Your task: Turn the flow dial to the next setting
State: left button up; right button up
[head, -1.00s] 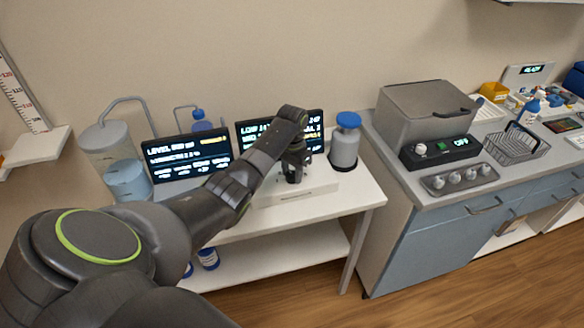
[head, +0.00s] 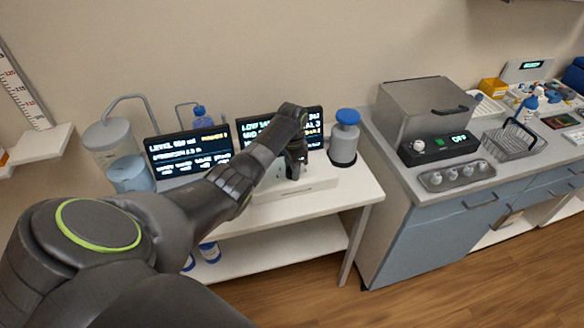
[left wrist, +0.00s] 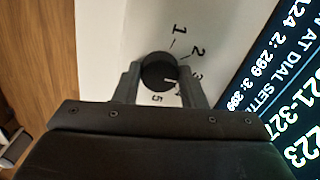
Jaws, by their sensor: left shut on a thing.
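The flow dial (left wrist: 159,71) is a round black knob on a white panel in the left wrist view. The printed numbers 1 to 5 curve around its right and lower side. A small pale mark on the knob's lower right lies near the 4, but I cannot read its exact setting. My left gripper (left wrist: 158,76) is shut on the dial, with one finger on each side. In the head view my left gripper (head: 296,165) is over the low white panel (head: 301,188) on the bench, and hides the dial there. My right gripper is not in view.
Dark display screens (head: 188,153) stand behind the panel, with one screen (head: 262,128) partly behind my arm. A blue-capped grey bottle (head: 344,145) stands close to the right of my gripper. A grey lidded machine (head: 424,108) is on the right counter.

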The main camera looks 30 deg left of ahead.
pick_arm(q)
jog(key=shift+w, duration=0.1)
jog(key=o, duration=1)
notch_tip(320, 180, up, 18)
jog(key=p, duration=0.1)
jog(key=shift+f+p, duration=0.25)
jog(key=shift+p, duration=0.05)
jog(key=shift+f, duration=0.1)
